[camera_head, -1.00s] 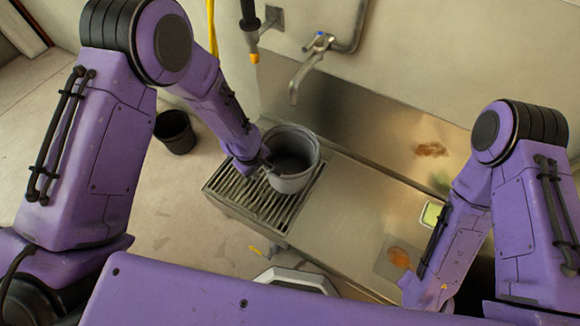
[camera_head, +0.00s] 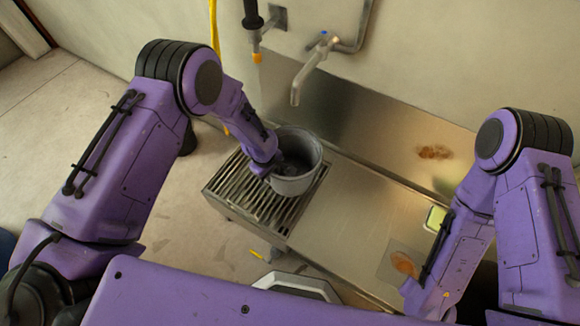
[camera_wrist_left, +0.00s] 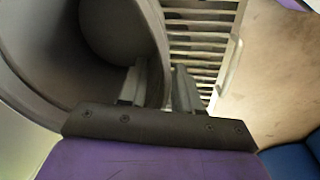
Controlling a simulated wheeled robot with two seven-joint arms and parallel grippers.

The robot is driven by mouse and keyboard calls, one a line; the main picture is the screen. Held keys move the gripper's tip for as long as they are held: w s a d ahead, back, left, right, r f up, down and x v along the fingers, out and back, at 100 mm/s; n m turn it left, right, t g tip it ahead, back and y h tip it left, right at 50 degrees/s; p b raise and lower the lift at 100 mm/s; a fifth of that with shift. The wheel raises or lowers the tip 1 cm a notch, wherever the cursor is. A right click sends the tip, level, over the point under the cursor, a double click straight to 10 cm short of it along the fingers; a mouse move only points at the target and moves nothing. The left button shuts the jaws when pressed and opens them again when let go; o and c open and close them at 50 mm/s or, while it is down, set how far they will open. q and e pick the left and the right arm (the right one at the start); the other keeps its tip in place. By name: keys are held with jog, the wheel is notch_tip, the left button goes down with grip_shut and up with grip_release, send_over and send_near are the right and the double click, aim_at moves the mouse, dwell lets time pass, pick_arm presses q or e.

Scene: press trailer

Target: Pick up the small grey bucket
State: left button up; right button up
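The small grey bucket (camera_head: 295,184) stands upright on the slatted metal grate at the left end of the steel counter. It also fills the upper left of the left wrist view (camera_wrist_left: 40,75), with its mouth towards the camera. My left gripper (camera_wrist_left: 160,88) is at the bucket's rim, with one finger inside and one outside the wall. The fingers look apart, with small gaps beside the wall. In the head view the left gripper (camera_head: 272,170) is partly hidden by its own wrist. My right gripper is out of view below its forearm.
The grate (camera_head: 240,187) has bare slats left of the bucket. A tap (camera_head: 309,68) hangs from the wall above the counter (camera_head: 345,215). A yellow-green sponge-like thing (camera_head: 435,218) lies near my right arm. A dark bin (camera_head: 188,140) on the floor is mostly hidden.

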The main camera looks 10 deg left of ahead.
pick_arm(q)
grip_shut()
dwell(1.2)
jog(key=shift+w+r, duration=0.1)
jog(key=shift+w, duration=0.05)
